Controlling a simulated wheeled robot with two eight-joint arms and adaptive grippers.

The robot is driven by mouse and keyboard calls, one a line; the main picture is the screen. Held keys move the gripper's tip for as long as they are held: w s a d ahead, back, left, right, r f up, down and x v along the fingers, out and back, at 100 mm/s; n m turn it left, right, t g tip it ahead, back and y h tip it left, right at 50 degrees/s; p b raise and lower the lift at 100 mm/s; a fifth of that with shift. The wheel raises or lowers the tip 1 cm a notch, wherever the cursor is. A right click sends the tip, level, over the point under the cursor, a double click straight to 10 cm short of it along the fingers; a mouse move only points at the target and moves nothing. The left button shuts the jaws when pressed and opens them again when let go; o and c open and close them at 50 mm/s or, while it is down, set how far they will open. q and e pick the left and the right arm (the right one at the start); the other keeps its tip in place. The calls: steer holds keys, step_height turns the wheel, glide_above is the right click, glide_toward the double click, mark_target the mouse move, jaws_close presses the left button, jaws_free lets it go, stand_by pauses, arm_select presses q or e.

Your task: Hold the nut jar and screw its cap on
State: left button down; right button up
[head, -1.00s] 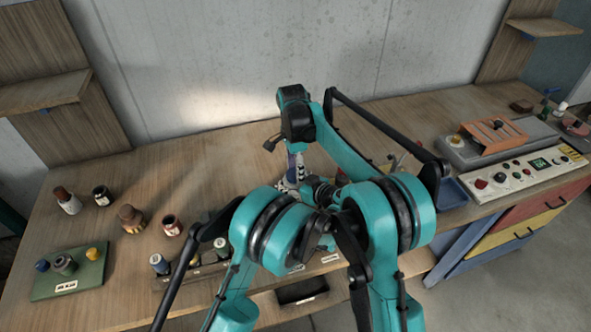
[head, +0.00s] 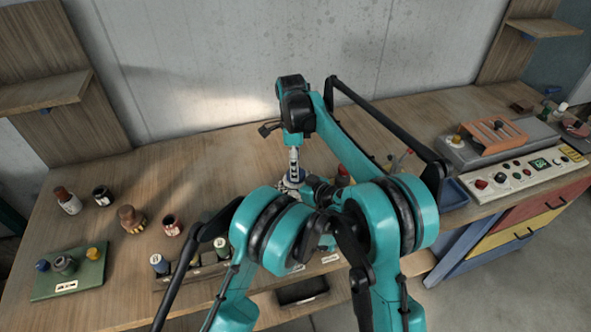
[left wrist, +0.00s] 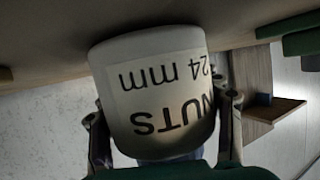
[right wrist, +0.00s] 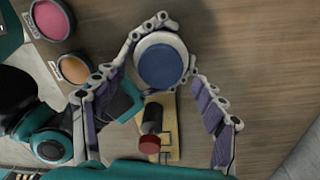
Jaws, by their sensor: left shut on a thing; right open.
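The nut jar (left wrist: 150,65) is white and fills the left wrist view, its "NUTS 24 mm" label appearing upside down. My left gripper (head: 296,185) is shut around it, with a finger on either side in the left wrist view. From above, in the right wrist view, the jar's top is a blue disc (right wrist: 160,62) inside a white rim. I cannot tell whether this disc is a seated cap. My right gripper (right wrist: 155,85) is open, pointing down over the jar with its fingers spread apart. In the head view my arms partly hide the jar.
Pink (right wrist: 50,18) and orange (right wrist: 73,68) round containers are near my left gripper. Small bottles and a green tray (head: 75,277) are at left; a control panel (head: 525,172) is at right.

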steer(key=shift+r, duration=0.9)
steer(key=shift+c, duration=0.3)
steer(key=n, duration=0.5)
steer(key=shift+w+r, duration=0.1)
steer(key=shift+r, duration=0.25)
steer(key=n, duration=0.4)
steer(key=r+n, duration=0.1)
steer(key=n, duration=0.2)
steer(key=shift+a, duration=0.1)
steer(key=n, duration=0.7)
steer(key=shift+r, duration=0.4)
steer(key=n, duration=0.4)
steer(key=shift+r, duration=0.3)
steer(key=n, duration=0.3)
steer(key=shift+r+n, duration=0.2)
steer(key=shift+n, duration=0.1)
